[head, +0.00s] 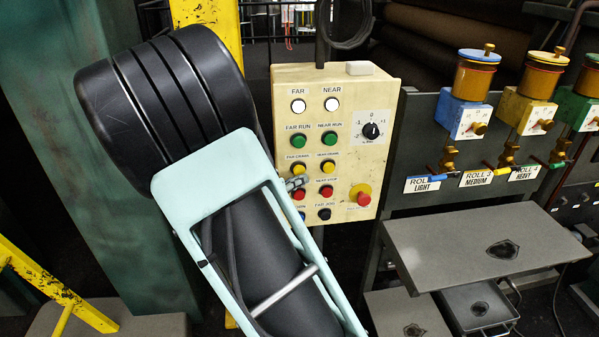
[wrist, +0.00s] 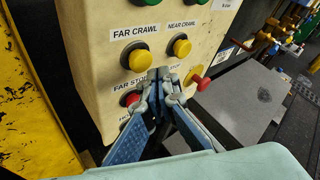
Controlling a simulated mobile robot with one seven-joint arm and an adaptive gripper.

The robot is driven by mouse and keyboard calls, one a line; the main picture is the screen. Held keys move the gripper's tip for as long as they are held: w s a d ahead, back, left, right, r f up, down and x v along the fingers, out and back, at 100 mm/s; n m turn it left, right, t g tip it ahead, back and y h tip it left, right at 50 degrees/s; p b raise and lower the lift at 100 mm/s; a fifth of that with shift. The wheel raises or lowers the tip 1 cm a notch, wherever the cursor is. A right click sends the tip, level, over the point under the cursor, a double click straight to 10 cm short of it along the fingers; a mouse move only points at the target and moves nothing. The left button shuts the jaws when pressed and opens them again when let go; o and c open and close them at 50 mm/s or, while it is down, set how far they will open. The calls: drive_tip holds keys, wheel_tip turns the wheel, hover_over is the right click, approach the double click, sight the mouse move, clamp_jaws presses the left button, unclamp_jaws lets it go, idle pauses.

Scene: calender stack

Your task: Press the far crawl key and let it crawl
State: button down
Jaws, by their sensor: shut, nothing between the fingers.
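The far crawl key is a yellow round button (wrist: 138,57) under the label FAR CRAWL in the wrist view; it shows in the head view as a yellow button (head: 299,170). My gripper (wrist: 159,74) is shut and empty, its tips just below and right of that key. I cannot tell whether they touch the panel. The near crawl key (wrist: 181,46) is to the right. The red far stop button (wrist: 131,98) is lower left of the tips; the near stop is mostly hidden by my fingers. In the head view my gripper (head: 297,183) reaches the panel's left column.
The cream control box (head: 345,85) also has green run keys, white lamps, a dial (head: 371,130) and a red mushroom button (head: 362,198) on yellow. Grey shelves (head: 460,250) and oil cups (head: 476,73) stand to the right. A yellow post (wrist: 35,110) is at left.

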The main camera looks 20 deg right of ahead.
drive_tip(key=shift+w, duration=0.1)
idle(0.5)
drive_tip(key=shift+w+d, duration=0.15)
drive_tip(key=shift+w, duration=0.2)
